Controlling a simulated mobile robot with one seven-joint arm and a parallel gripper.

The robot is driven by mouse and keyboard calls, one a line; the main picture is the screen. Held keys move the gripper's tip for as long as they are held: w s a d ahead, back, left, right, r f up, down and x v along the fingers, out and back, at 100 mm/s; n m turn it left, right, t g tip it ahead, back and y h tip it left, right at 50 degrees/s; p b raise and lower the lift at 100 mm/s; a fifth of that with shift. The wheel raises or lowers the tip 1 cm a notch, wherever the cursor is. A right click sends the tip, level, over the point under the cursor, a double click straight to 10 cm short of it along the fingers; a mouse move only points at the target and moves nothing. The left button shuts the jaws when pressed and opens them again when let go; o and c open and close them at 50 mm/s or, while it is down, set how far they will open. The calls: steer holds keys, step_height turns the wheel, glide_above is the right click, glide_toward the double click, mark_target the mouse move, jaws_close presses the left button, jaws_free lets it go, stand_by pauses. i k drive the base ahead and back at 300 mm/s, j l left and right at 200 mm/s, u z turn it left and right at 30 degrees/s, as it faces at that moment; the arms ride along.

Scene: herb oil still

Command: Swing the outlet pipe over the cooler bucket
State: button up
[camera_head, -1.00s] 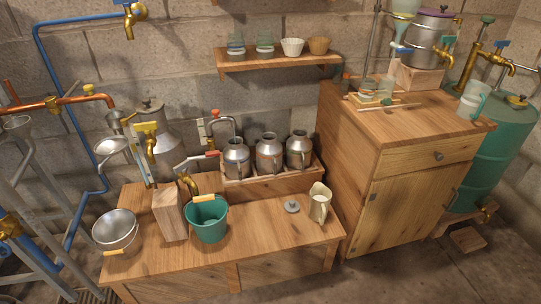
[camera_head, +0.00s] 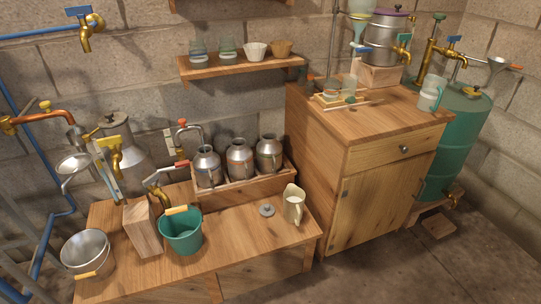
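Which pipe is the outlet pipe is not certain. A short grey pipe with a red end (camera_head: 165,171) and a brass spout below it stands just behind a teal bucket (camera_head: 181,233) with a wooden grip. A steel bucket (camera_head: 86,252) with a wooden grip stands at the bench's left end. Either bucket could be the cooler bucket. A copper pipe (camera_head: 42,117) with a downturned end runs in from the left edge, above and left of the steel bucket. My gripper is not in view.
A wooden block (camera_head: 141,229) stands between the buckets. Several metal cans (camera_head: 239,160) sit in a wooden rack behind. A cream jug (camera_head: 294,205) and a grey lid (camera_head: 267,210) are on the bench's right. A wooden cabinet (camera_head: 385,190) stands right, with open floor (camera_head: 390,275) in front.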

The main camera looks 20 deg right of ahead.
mark_target(6, 122)
steer(key=i+j, duration=0.2)
steer(key=i, duration=0.2)
steer(key=i+j, duration=0.15)
steer(key=i, duration=0.25)
steer(key=i+j, duration=0.2)
steer(key=i, duration=0.15)
steer(key=j+u, duration=0.05)
